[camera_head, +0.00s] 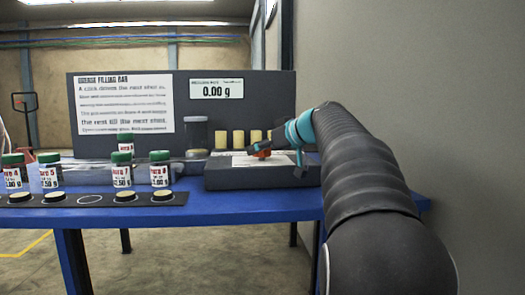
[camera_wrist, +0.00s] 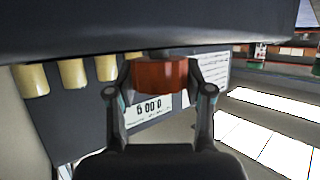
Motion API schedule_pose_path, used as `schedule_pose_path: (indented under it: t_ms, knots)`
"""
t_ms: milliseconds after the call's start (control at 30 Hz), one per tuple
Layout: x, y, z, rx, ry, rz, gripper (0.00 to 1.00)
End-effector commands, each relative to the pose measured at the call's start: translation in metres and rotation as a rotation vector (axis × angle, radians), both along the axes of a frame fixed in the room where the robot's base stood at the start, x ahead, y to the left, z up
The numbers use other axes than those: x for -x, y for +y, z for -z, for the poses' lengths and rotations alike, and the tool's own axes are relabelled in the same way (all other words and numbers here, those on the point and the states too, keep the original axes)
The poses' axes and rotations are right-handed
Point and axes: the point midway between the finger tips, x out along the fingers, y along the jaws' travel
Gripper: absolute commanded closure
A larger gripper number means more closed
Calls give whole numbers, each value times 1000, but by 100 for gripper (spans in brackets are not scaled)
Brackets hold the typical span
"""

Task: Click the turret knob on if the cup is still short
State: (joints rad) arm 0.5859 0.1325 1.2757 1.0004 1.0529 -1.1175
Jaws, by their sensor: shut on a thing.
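In the wrist view the red-orange knob (camera_wrist: 160,74) sits between both fingers under a dark edge. The display (camera_head: 216,88) on the grey back panel reads 0.00 g.
Several pale yellow cylinders (camera_head: 238,139) stand in a row behind the block. Green-lidded, labelled jars (camera_head: 160,170) stand at the left, behind a dark strip (camera_head: 140,199) with round pads along the table's front. A grey wall (camera_head: 430,100) is close on the right.

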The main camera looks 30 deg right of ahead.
Motion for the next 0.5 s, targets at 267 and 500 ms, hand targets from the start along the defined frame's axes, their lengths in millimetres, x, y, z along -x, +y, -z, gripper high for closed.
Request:
schedule_pose_path:
  t_ms: [267,500]
  knots:
    - [0,3,-2,2,-2,221,83]
    - [0,2,-4,1,0,376,83]
